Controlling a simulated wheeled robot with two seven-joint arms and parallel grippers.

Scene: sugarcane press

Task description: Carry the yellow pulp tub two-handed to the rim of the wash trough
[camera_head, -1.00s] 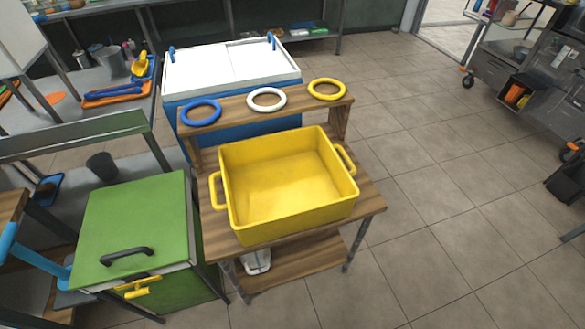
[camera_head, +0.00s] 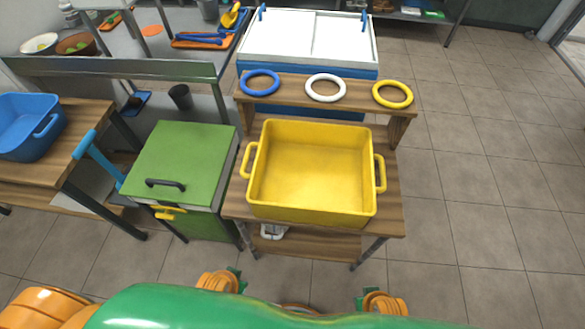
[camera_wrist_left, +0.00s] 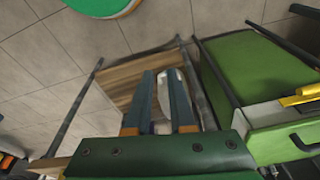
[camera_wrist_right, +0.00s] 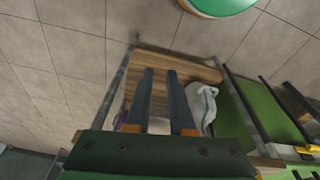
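The yellow pulp tub (camera_head: 312,212) sits upright and empty on a wooden stand (camera_head: 392,218), with one handle on its left side and one on its right. Neither gripper touches it. My left gripper (camera_wrist_left: 158,72) is open and empty, with a gap between its fingers, in front of the stand's lower part. My right gripper (camera_wrist_right: 160,72) is also open and empty, facing the lower shelf. The tub shows in neither wrist view. I cannot tell for certain which thing is the wash trough.
A shelf behind the tub bears blue (camera_head: 260,83), white (camera_head: 326,88) and yellow (camera_head: 392,94) rings. A green-lidded cabinet (camera_head: 185,155) stands left of the stand. A blue basin (camera_head: 32,130) sits on a table farther left. Open tiled floor (camera_head: 500,190) lies to the right.

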